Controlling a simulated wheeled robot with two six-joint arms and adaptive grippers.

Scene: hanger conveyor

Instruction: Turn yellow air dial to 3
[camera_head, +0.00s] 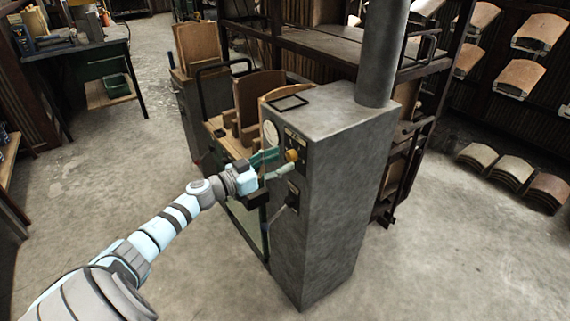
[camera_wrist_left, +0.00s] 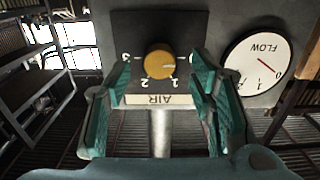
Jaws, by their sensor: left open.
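The yellow air dial (camera_head: 291,155) is on the control panel of the grey metal cabinet. In the left wrist view the dial (camera_wrist_left: 160,63) is round, with a pale mark pointing right, toward the 0. The scale reads 3, 2, 1, 0 from left to right, above an upside-down AIR label (camera_wrist_left: 157,100). My left gripper (camera_head: 275,164) is open and empty, close in front of the dial. In the left wrist view its green fingers stand left and right of the dial with gaps on both sides; I see no contact. My right gripper is not in view.
A white FLOW gauge (camera_wrist_left: 258,62) sits beside the dial plate. A lower switch panel (camera_head: 293,196) is on the same cabinet face. The grey cabinet (camera_head: 330,190) carries a thick pipe (camera_head: 383,50). Wooden chair parts stand behind. Concrete floor is open at the left.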

